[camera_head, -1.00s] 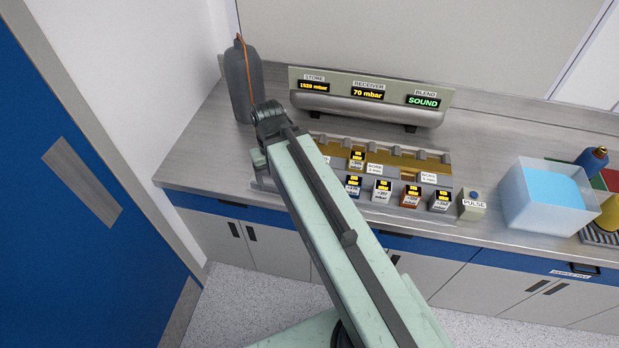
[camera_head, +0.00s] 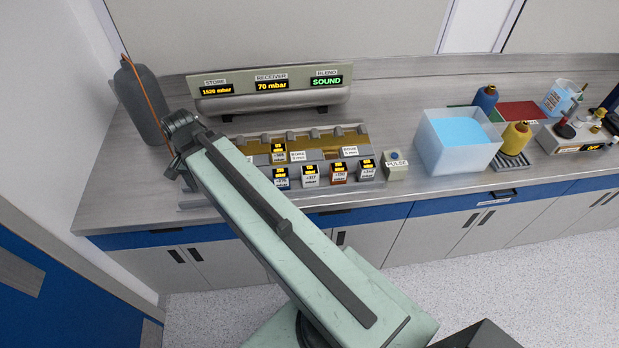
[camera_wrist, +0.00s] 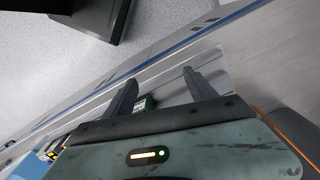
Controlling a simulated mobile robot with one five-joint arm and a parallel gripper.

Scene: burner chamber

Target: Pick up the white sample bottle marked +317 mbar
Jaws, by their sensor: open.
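The white sample bottle marked +317 mbar (camera_head: 311,178) stands upright in the front row of the rack on the bench, with a black and yellow display on top. It stands between a blue bottle (camera_head: 281,180) on its left and a brown bottle (camera_head: 338,174) on its right. My gripper (camera_wrist: 160,78) is open and empty in the wrist view, its two fingers spread. In the head view, the end of my arm is over the left part of the bench, left of the rack and apart from the white bottle. I cannot make out the white bottle in the wrist view.
A grey cylinder (camera_head: 140,100) with an orange line stands behind my arm's end. The gauge panel (camera_head: 270,88) stands behind the rack.

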